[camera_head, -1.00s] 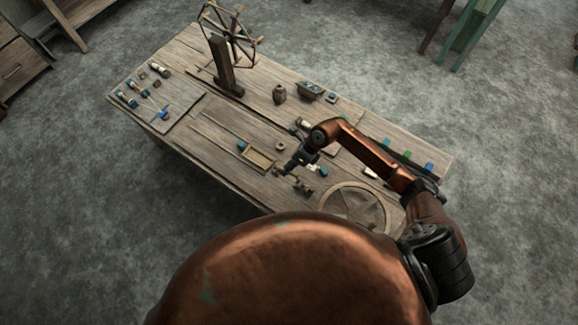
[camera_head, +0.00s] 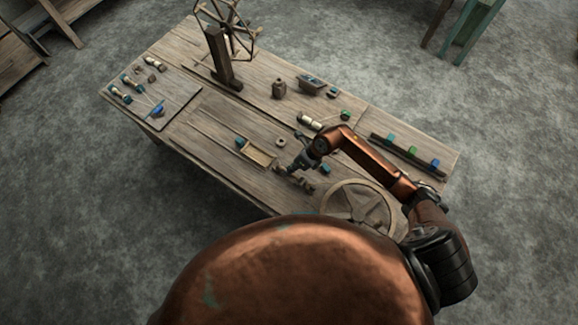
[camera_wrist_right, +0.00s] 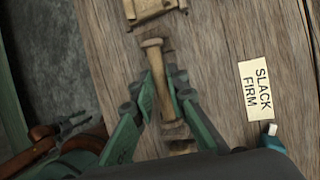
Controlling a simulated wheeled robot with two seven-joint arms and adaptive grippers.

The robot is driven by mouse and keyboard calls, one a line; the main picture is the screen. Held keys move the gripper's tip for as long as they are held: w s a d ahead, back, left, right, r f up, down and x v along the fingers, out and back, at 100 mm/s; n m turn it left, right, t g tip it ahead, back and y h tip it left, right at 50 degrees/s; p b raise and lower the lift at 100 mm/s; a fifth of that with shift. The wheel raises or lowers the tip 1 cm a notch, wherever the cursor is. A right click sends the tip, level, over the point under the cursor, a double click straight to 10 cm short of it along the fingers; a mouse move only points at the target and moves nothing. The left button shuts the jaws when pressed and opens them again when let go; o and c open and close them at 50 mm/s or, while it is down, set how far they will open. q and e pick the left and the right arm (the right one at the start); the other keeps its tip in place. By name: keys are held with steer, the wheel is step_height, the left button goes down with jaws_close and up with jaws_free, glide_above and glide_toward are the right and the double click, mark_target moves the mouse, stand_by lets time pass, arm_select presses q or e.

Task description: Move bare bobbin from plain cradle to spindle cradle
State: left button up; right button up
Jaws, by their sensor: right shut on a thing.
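My right gripper (camera_head: 296,167) reaches down over the near part of the table. In the right wrist view its green fingers (camera_wrist_right: 162,95) are shut on the bare wooden bobbin (camera_wrist_right: 157,75), one finger on each side of its shaft. The bobbin's far flange sticks out past the fingertips. Wooden pieces at its near end (camera_wrist_right: 180,137) are partly hidden by the gripper, so I cannot tell whether it touches a cradle. A wooden cradle-like block (camera_wrist_right: 154,9) lies beyond the bobbin, apart from it. Small wooden fittings (camera_head: 303,184) show beside the gripper in the head view.
A SLACK/FIRM label (camera_wrist_right: 256,89) and a blue-and-white piece (camera_wrist_right: 273,138) lie right of the bobbin. A wound bobbin (camera_head: 309,122) lies behind the arm.

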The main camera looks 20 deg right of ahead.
steer(key=shift+f, duration=0.45)
steer(key=o, duration=0.8)
steer(key=v, duration=1.2)
steer(key=shift+r, duration=0.1)
